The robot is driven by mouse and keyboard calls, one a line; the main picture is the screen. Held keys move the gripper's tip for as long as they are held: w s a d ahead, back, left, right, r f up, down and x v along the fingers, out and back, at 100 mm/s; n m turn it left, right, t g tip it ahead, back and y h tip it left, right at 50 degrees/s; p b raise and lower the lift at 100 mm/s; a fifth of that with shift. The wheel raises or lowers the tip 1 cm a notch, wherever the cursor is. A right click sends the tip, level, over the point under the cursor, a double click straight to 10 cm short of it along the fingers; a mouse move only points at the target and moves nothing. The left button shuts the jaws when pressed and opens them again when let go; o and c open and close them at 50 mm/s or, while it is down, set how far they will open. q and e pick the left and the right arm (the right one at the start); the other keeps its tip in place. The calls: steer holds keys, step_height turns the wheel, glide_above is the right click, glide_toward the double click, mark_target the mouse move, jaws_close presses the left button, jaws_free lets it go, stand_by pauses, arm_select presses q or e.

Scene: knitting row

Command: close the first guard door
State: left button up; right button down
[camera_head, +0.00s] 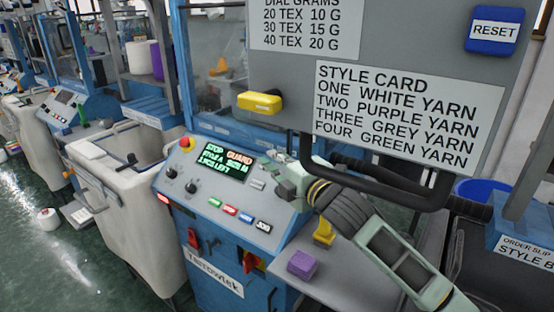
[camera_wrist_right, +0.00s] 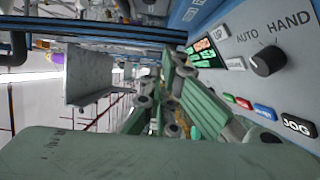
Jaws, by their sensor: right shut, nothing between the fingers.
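A grey panel (camera_head: 400,55) with printed cards hangs large and close at the upper right in the head view. A black bar handle (camera_head: 375,190) loops below its lower edge. I cannot tell for sure whether this panel is the guard door. The console screen (camera_head: 227,161) below shows "STOP" and "GUARD". My right gripper (camera_head: 284,180) is shut and empty, beside the left end of the handle and over the console's right part. In the right wrist view its fingers (camera_wrist_right: 172,98) are beside the console buttons. My left gripper is not in view.
A yellow knob (camera_head: 260,102) and a blue RESET button (camera_head: 494,30) are on the panel. The console has several coloured buttons (camera_head: 231,212). A purple block (camera_head: 302,264) lies on the shelf below my right arm. A white bin (camera_head: 125,215) stands to the left.

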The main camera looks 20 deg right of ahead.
mark_target(287, 150)
steer(key=d, duration=0.1)
steer(key=w+d+p, duration=0.1)
steer(key=d, duration=0.2)
steer(key=shift+w+r, duration=0.1)
steer(key=shift+w, duration=0.3)
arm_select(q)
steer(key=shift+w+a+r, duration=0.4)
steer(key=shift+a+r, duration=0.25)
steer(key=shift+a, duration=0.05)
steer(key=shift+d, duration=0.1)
arm_select(e)
steer(key=shift+a, duration=0.1)
